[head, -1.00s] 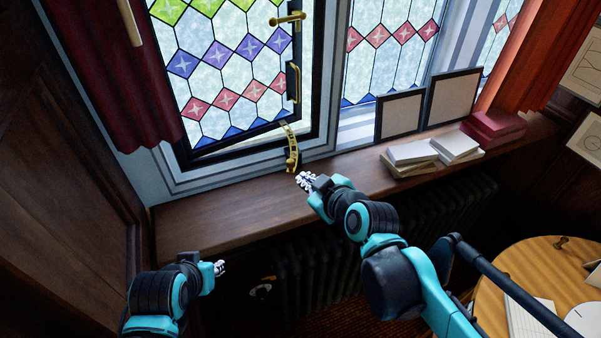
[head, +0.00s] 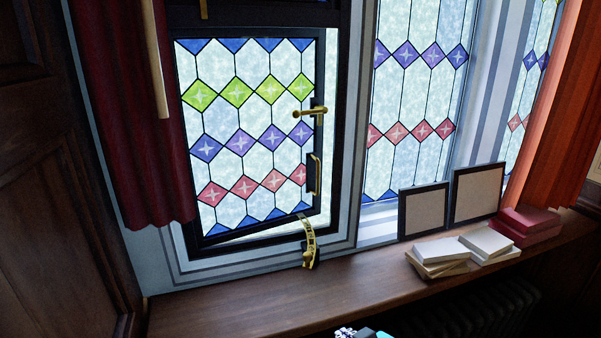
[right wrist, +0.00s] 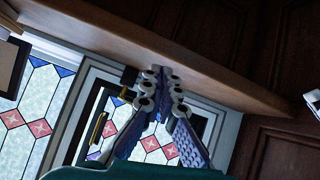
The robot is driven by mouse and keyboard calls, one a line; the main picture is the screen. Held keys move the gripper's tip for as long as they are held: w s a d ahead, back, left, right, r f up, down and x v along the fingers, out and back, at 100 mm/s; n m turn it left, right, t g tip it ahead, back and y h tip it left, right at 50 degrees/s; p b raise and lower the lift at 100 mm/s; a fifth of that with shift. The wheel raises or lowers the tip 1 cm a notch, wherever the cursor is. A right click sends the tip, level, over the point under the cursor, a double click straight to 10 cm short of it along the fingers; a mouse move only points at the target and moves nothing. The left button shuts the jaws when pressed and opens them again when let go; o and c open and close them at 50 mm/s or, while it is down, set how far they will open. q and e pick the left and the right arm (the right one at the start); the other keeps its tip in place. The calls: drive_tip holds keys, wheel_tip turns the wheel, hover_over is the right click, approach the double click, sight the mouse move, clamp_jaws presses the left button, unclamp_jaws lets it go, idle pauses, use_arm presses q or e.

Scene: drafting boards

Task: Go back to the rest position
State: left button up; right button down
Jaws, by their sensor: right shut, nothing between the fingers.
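My right gripper (head: 350,332) shows only as a small white and teal piece at the bottom edge of the head view, in front of the sill. In the right wrist view its fingers (right wrist: 164,80) meet at the tips, shut and empty, with the sill and window behind them. The stained-glass casement (head: 245,135) stands slightly ajar, with a gap along its lower edge. Its brass handle (head: 311,113) and brass stay (head: 309,240) show, and the gripper appears apart from them. My left gripper is out of the head view.
The wooden sill (head: 240,308) is bare on its left part. Stacked books (head: 437,258), red boxes (head: 527,225) and two dark frames (head: 423,213) stand on its right part. A red curtain (head: 125,130) hangs at the left. A radiator (head: 490,310) is below the sill.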

drive_tip(key=s+d+f+m+g+h+b, duration=0.1)
drive_tip(key=s+d+f+m+b, duration=0.1)
drive_tip(key=f, duration=0.5)
drive_tip(key=s+d+f+m+h+b, duration=0.1)
drive_tip(key=s+d+f+m+b, duration=0.1)
drive_tip(key=f+b, duration=0.4)
drive_tip(key=s+d+f+m+g+h+b, duration=0.1)
drive_tip(key=s+d+f+b, duration=0.3)
drive_tip(key=f, duration=0.4)
drive_tip(key=shift+s+m+g, duration=0.3)
drive_tip(key=shift+s+m, duration=0.2)
drive_tip(key=shift+s, duration=0.2)
